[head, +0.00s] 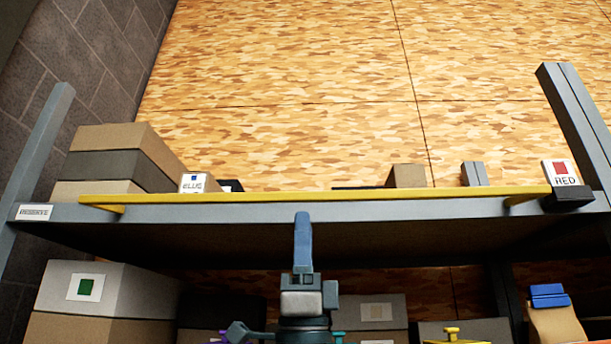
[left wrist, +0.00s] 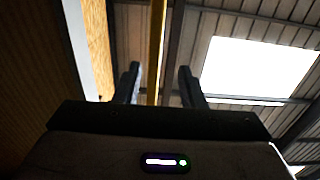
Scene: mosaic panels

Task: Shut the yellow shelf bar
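The yellow shelf bar (head: 320,197) runs across the front of the upper grey shelf, with a short yellow bracket near each end. It looks roughly level, and I cannot tell whether it is latched. My left gripper (head: 302,228) is upright just below the bar's middle, seen edge-on in the head view. In the left wrist view, the two fingers of my left gripper (left wrist: 161,82) stand apart. The yellow bar (left wrist: 157,45) shows between them, with a gap on each side. Contact is not visible. My right gripper does not show.
Below are a green-labelled box (head: 88,287) and a blue-clipped bag (head: 555,318). Space before the shelf edge looks clear.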

